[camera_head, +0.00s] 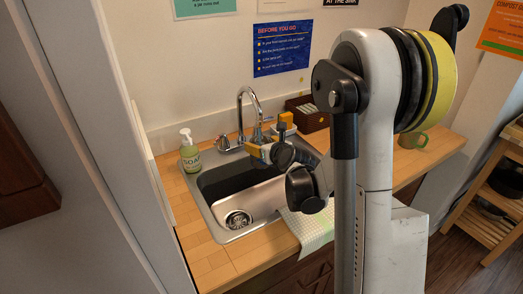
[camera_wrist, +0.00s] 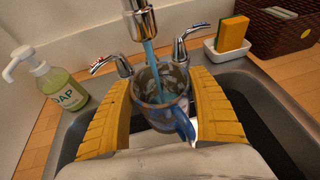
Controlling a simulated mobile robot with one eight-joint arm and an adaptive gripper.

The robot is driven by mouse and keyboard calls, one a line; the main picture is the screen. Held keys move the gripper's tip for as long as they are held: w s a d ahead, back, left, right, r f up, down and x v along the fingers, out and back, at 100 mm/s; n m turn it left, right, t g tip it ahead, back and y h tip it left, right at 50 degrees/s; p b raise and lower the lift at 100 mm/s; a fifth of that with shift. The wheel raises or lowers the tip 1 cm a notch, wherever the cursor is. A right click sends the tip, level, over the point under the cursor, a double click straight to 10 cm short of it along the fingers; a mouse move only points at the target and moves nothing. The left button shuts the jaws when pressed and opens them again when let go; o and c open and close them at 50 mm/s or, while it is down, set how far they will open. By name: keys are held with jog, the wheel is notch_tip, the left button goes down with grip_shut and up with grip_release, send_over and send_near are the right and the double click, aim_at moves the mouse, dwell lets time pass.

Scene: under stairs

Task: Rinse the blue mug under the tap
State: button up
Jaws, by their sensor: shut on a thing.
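The blue mug (camera_wrist: 184,126) is between the two yellow fingers of my gripper (camera_wrist: 161,80) in the wrist view. The gripper is shut on it, and its blue handle points toward the wrist camera. The mug's mouth faces up under the chrome tap (camera_wrist: 140,22), and a blue stream of water (camera_wrist: 149,52) runs from the spout into it. In the head view my gripper (camera_head: 262,148) is over the back of the sink, by the tap (camera_head: 243,103). The mug is hard to make out there.
The steel sink (camera_head: 265,196) has an empty basin with a drain. A soap bottle (camera_head: 189,150) stands to its left. A sponge (camera_wrist: 232,34) sits in a white holder beside a brown basket (camera_wrist: 283,22). A green mug (camera_head: 413,139) and a cloth (camera_head: 309,229) are on the counter.

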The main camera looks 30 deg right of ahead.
jog(key=shift+d, duration=0.15)
jog(key=shift+d, duration=0.45)
jog(key=shift+a, duration=0.1)
jog(key=shift+a+b, duration=0.3)
jog(key=shift+a, duration=0.2)
jog(key=shift+d, duration=0.15)
jog(key=shift+w+d, duration=0.1)
jog(key=shift+d, duration=0.35)
jog(key=shift+a, duration=0.1)
jog(key=shift+a, duration=0.5)
